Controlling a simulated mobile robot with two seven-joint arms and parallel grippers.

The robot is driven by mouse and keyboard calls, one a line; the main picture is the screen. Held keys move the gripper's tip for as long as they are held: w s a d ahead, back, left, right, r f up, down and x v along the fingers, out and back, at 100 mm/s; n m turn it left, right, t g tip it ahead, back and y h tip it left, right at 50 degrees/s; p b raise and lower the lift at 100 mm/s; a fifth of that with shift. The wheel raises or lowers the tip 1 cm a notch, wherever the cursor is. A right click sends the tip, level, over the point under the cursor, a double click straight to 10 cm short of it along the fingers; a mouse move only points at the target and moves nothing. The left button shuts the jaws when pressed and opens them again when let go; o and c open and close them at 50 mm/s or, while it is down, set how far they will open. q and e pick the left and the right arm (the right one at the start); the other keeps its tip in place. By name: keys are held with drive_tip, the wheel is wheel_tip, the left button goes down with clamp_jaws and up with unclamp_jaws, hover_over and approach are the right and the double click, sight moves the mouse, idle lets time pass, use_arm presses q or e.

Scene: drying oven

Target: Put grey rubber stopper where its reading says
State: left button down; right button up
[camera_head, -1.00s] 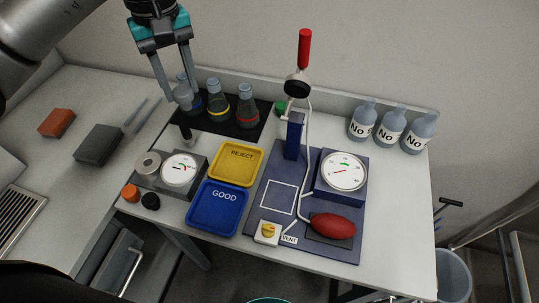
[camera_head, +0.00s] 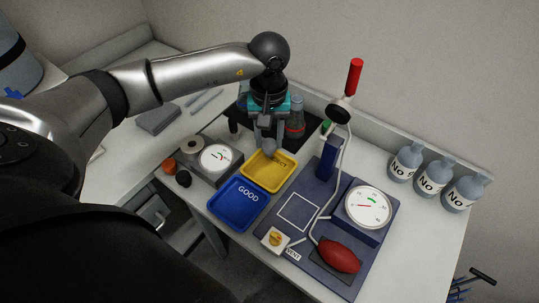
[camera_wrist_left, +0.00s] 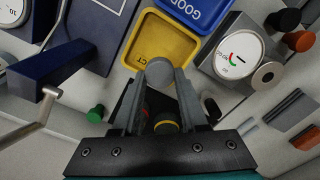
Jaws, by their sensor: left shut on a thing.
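My left gripper (camera_head: 268,143) is shut on the grey rubber stopper (camera_wrist_left: 160,72), which shows between the fingertips in the left wrist view. In the head view the gripper and stopper are over the back part of the yellow REJECT tray (camera_head: 262,182); I cannot tell whether the stopper touches it. The blue GOOD tray (camera_head: 232,213) lies in front of it, empty. The grey tester with a round dial (camera_head: 216,157) stands left of the trays; its reading is too small to make out. My right gripper is not in view.
A blue board carries a second dial (camera_head: 369,207), a red bulb (camera_head: 339,255) and a red-tipped lever (camera_head: 354,77). Orange (camera_head: 169,166) and black (camera_head: 183,178) stoppers lie left of the tester. Flasks (camera_head: 294,118) stand behind the gripper; bottles (camera_head: 433,178) stand at right.

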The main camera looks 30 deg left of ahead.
sight(269, 156)
use_arm(q)
wheel_tip(269, 156, down, 3)
drive_tip(key=shift+r, duration=0.2)
drive_tip(key=shift+f, duration=2)
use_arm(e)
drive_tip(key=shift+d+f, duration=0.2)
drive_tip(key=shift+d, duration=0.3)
use_arm(q)
drive_tip(key=shift+f+b, duration=0.15)
drive_tip(key=shift+b, duration=0.25)
drive_tip(key=shift+c, duration=2.2)
unclamp_jaws()
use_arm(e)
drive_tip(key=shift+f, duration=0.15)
